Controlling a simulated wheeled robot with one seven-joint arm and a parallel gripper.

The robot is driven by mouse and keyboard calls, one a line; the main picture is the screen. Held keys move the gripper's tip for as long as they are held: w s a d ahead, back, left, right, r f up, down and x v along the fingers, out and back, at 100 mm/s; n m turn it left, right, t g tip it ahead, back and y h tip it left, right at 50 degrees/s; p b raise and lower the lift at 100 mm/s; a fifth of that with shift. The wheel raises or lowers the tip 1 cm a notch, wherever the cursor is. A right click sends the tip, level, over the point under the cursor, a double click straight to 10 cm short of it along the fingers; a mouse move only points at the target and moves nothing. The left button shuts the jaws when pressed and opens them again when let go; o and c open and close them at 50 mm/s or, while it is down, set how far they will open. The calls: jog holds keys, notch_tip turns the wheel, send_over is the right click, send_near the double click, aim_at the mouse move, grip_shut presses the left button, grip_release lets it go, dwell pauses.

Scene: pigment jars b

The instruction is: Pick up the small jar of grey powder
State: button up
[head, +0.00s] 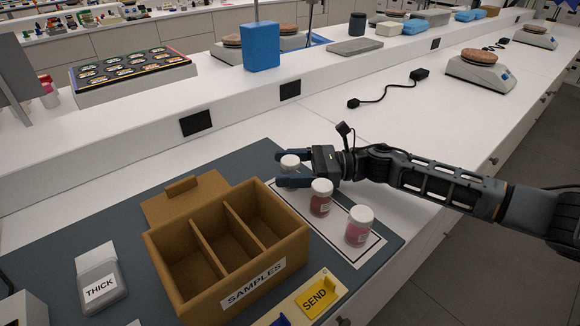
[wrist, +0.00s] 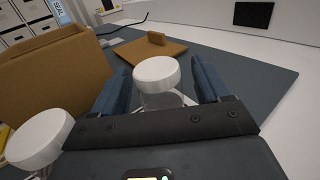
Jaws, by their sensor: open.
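A small white-lidded jar (head: 290,163) stands at the far end of the row on the white card; its body looks pale grey, mostly hidden by a finger. My gripper (head: 279,169) is open, with one finger on either side of this jar. In the wrist view, the jar's white lid (wrist: 157,71) shows between the two blue-grey fingers (wrist: 157,85); I cannot tell whether they touch it. A jar of dark red powder (head: 320,204) stands close beside my gripper, and a jar of pink powder (head: 358,234) stands nearer the front.
A brown three-compartment box (head: 206,294) labelled SAMPLES stands left of the jars, its compartments seemingly empty. A brown lid (head: 157,208) lies behind it. A grey THICK container (head: 101,282) and a yellow SEND sign (head: 317,298) are nearby.

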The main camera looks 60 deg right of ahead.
jog(key=shift+w+a, duration=0.45)
jog(key=shift+w, duration=0.1)
jog(key=shift+c, duration=0.2)
jog(key=c, duration=1)
